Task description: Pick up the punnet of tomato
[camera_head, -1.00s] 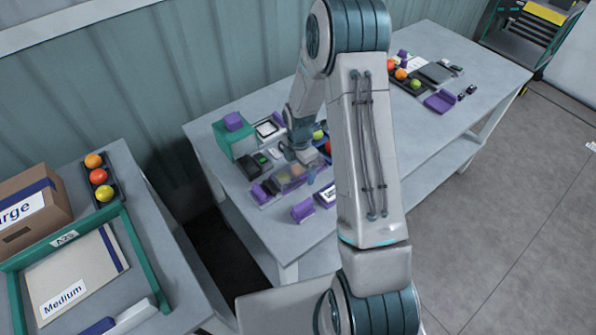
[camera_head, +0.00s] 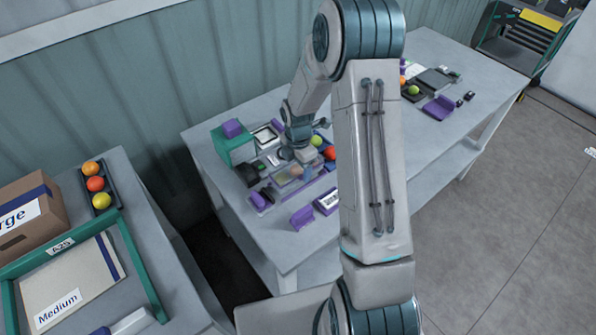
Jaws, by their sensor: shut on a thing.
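My gripper (camera_head: 303,165) reaches down over the middle table (camera_head: 262,226). It is shut on a clear punnet (camera_head: 287,177) with tomatoes dimly visible inside. The punnet is small in this view, and I cannot tell whether it is clear of the table top. My gripper and wrist hide part of it.
A green box (camera_head: 233,148) with a purple item on top stands left of the punnet. Purple holders (camera_head: 302,217) are near the front edge. A left table bears a tomato tray (camera_head: 109,183), a cardboard box (camera_head: 30,217) and a green frame (camera_head: 140,255).

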